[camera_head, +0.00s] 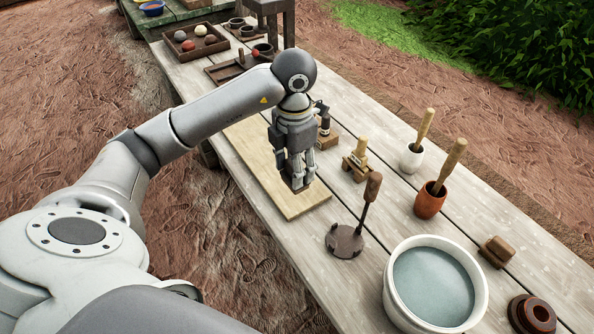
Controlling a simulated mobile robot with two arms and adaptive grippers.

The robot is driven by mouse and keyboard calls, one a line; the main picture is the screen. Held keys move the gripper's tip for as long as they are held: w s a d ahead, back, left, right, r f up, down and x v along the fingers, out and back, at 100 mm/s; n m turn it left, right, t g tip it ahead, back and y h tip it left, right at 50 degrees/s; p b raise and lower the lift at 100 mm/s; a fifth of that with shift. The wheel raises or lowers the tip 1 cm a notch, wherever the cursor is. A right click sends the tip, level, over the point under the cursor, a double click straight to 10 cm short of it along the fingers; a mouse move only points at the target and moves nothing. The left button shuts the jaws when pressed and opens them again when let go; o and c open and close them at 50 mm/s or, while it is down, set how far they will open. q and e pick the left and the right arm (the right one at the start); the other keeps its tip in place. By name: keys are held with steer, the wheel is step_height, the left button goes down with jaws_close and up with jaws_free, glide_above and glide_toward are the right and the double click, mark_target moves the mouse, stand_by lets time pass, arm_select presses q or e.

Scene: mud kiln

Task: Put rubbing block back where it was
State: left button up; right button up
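My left gripper (299,184) points down over the pale wooden board (295,204) on the long plank table. Its fingers look close together. A dark patch shows at the fingertips; I cannot tell whether it is a held block or the finger pads. My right gripper is not in view. A small brown wooden block (497,251) lies at the right, beside the white basin; I cannot tell for certain that it is the rubbing block. Two more small wooden pieces, a light one (355,165) and a browner one (327,138), stand right of the gripper.
A white basin (398,302) of bluish liquid stands at the front. A dark disc tool with an upright handle (345,241) is left of it. An orange mortar (429,203) and a white mortar (411,160) hold pestles. A tray (176,55) with balls is far back.

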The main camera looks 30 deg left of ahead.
arm_select(q)
steer(key=w+a+f, duration=0.1)
steer(key=w+f, duration=0.1)
steer(key=w+a+f+p, duration=0.1)
steer(key=w+f, duration=0.1)
steer(key=w+a+f, duration=0.1)
steer(key=w+f, duration=0.1)
steer(key=shift+w+a+f+p, duration=0.2)
steer(key=shift+a+f+p, duration=0.1)
steer(key=shift+a, duration=0.1)
steer(key=shift+w+a+f, duration=0.1)
steer(key=shift+w+f, duration=0.1)
steer(key=shift+f, duration=0.05)
step_height(320, 180, down, 3)
steer(key=shift+p, duration=0.85)
steer(key=shift+a+f+b, duration=0.1)
steer(key=shift+f+b, duration=0.2)
steer(key=o, duration=1)
steer(key=shift+o, duration=0.2)
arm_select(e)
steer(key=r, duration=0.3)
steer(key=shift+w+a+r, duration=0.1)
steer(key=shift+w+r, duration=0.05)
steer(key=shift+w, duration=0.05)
